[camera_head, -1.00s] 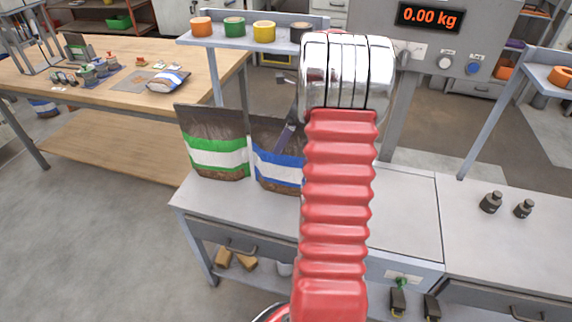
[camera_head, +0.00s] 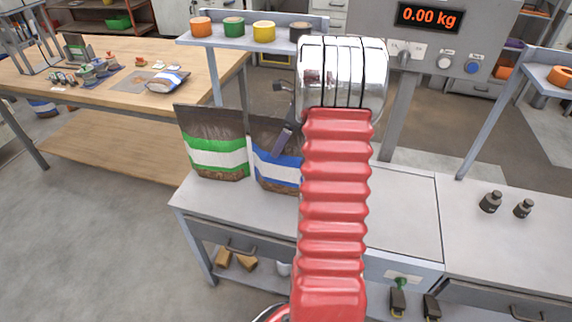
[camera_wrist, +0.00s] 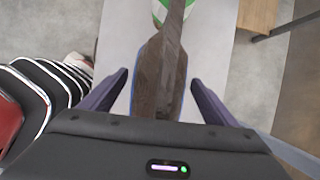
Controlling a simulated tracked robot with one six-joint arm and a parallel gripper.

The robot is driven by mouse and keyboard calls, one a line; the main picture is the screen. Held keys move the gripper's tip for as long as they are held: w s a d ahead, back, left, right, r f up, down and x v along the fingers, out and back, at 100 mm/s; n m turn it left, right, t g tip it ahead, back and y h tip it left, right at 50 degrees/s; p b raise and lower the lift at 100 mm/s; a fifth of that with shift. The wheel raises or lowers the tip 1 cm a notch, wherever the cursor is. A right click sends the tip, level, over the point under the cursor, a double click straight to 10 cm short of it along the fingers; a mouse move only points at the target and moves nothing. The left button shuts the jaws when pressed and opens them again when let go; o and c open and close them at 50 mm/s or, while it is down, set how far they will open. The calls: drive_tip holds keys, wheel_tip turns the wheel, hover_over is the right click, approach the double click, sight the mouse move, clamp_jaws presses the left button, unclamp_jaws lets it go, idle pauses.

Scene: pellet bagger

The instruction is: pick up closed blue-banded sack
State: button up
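The blue-banded sack (camera_head: 268,163) stands upright on the grey bench, with a dark top, white and blue bands and brown contents below. My arm hides its right part in the head view. In the wrist view, the top of a sack, apparently this one (camera_wrist: 157,85), lies between the two spread fingers of my gripper (camera_wrist: 160,88). There is a gap on both sides, so the gripper is open. In the head view only a dark finger of my gripper (camera_head: 284,138) shows, overlapping the sack. The wrist view shows my gripper looking down from above.
A green-banded sack (camera_head: 214,147) stands close on the left of the blue-banded one. A shelf (camera_head: 262,39) with tape rolls is behind. The scale display (camera_head: 428,16) reads 0.00 kg.

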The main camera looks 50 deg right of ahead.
drive_tip(key=shift+r, duration=0.1)
drive_tip(key=c, duration=1.1)
drive_tip(key=shift+r, duration=0.1)
drive_tip(key=shift+c, duration=0.2)
